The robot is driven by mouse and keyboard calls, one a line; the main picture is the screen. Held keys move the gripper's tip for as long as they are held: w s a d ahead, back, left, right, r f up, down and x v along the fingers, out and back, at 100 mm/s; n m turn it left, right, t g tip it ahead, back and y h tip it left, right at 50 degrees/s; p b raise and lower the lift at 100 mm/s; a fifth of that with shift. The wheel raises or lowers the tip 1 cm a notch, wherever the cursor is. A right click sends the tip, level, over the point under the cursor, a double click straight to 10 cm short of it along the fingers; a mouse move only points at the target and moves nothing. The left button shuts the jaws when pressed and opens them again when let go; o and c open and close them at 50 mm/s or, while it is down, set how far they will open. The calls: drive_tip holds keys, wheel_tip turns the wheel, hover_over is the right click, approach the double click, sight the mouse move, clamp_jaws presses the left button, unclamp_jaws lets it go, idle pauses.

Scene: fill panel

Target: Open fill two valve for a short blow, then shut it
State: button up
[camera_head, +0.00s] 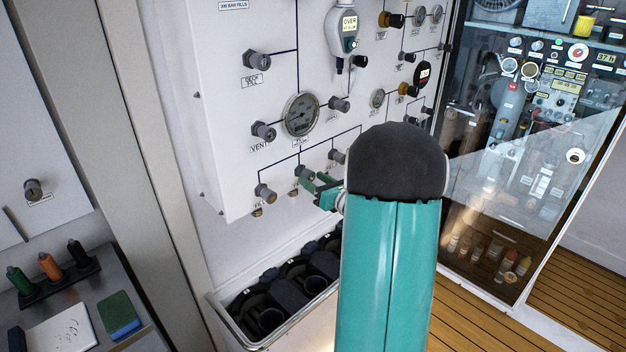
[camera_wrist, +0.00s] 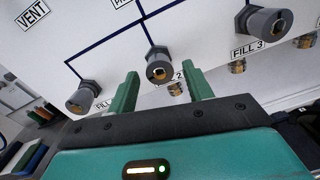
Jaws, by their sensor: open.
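The white fill panel (camera_head: 232,90) has a row of grey valve knobs along its bottom edge. The fill two knob (camera_wrist: 158,65) is in the middle of the wrist view, level with the gap between my fingertips; its label is partly hidden. In the head view the same knob (camera_head: 303,171) is just behind my fingers. My gripper (camera_head: 317,180) is open, with green fingers spread on either side of the knob's line in the wrist view (camera_wrist: 160,78). I see no clear contact. How far the fingers overlap the knob in depth I cannot tell.
The fill one knob (camera_wrist: 86,97) is left of my fingers and the fill three knob (camera_wrist: 264,22) is right. Above are a round gauge (camera_head: 301,114) and the vent knob (camera_head: 263,131). A bin of black cylinders (camera_head: 285,290) stands below the panel.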

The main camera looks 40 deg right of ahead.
drive_tip(key=shift+w, duration=0.6)
drive_tip(key=shift+c, duration=0.2)
drive_tip(key=c, duration=0.9)
